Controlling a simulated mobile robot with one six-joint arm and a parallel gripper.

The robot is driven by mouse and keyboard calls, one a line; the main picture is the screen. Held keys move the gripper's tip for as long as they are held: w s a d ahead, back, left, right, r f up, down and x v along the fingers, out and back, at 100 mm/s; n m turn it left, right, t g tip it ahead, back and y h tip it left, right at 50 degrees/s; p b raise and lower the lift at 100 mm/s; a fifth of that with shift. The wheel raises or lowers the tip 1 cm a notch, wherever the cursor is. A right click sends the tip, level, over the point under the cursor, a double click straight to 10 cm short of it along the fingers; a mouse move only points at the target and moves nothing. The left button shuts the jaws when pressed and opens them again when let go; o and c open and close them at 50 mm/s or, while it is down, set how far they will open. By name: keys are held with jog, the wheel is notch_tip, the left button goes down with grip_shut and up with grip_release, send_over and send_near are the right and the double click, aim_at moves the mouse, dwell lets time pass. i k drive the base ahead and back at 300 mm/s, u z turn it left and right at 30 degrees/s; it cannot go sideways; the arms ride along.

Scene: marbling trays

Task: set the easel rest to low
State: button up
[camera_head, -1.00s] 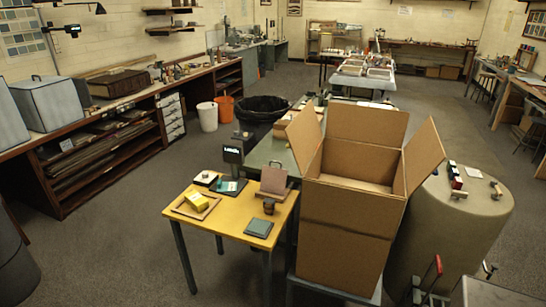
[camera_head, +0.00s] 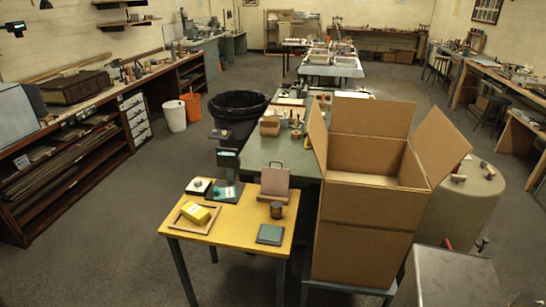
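A small brown easel-like stand (camera_head: 275,183) is on the back right part of the yellow table (camera_head: 225,238), with a panel leaning upright on it. It is too small to tell at what height its rest sits. No gripper of mine shows in this view.
A large open cardboard box (camera_head: 364,232) stands close on the right. Floor is clear on the left.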

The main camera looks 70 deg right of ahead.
aim_at(275, 182)
jog(key=i, duration=0.7)
jog(key=z, duration=4.35)
jog(key=i, duration=0.1)
jog(key=u, duration=1.95)
jog(key=k, duration=0.5)
jog(key=z, duration=0.4)
